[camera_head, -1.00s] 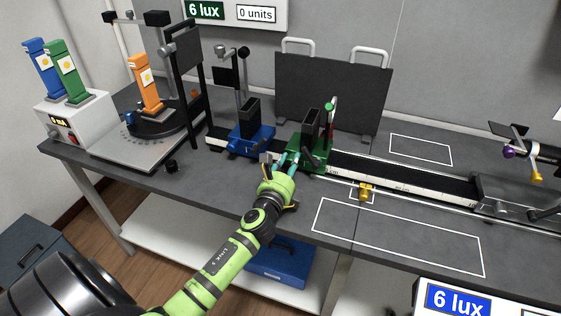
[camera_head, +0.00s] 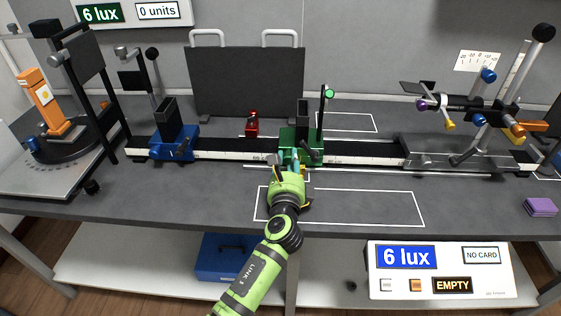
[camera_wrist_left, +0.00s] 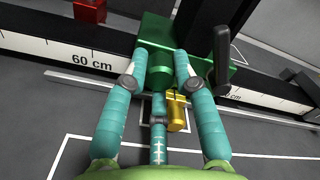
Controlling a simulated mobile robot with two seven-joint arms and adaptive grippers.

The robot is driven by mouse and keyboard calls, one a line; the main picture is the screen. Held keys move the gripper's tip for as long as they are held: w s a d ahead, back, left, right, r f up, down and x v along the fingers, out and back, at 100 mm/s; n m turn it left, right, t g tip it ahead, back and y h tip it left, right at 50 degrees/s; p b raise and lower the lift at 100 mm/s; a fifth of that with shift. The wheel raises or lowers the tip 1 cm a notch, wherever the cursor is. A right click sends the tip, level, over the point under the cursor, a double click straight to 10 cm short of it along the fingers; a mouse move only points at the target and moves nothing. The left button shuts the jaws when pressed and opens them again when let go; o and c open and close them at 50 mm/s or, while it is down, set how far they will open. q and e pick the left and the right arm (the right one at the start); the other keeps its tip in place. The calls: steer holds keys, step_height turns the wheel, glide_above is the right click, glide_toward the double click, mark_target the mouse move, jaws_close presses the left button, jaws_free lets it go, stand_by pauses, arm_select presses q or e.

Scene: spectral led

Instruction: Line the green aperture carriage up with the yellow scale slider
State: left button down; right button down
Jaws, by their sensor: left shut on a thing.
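The green aperture carriage (camera_head: 301,138) sits on the black rail, with a dark upright holder on top. My left gripper (camera_head: 291,164) is in front of it. In the left wrist view, the teal fingers (camera_wrist_left: 160,72) are shut on the carriage's green front knob (camera_wrist_left: 160,78). The yellow scale slider (camera_wrist_left: 178,112) is on the thin rod in front of the rail, slightly right of the knob's middle and close to the right finger. In the head view my gripper largely hides the slider. My right gripper is not in view.
A blue carriage (camera_head: 172,149) stands further left on the rail (camera_head: 240,144). A red block (camera_head: 252,128) is behind the rail, left of the green carriage. A clear-based mount with angled rods (camera_head: 470,105) is to the right. The rail between the green carriage and that mount is clear.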

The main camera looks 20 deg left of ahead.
arm_select(q)
steer(key=shift+s+d+f, duration=0.1)
steer(key=shift+f, duration=0.2)
steer(key=c, duration=1.1)
jaws_free()
steer(key=shift+c, duration=0.2)
steer(key=shift+o, duration=0.8)
steer(key=shift+r, duration=0.15)
steer(key=v, duration=1.2)
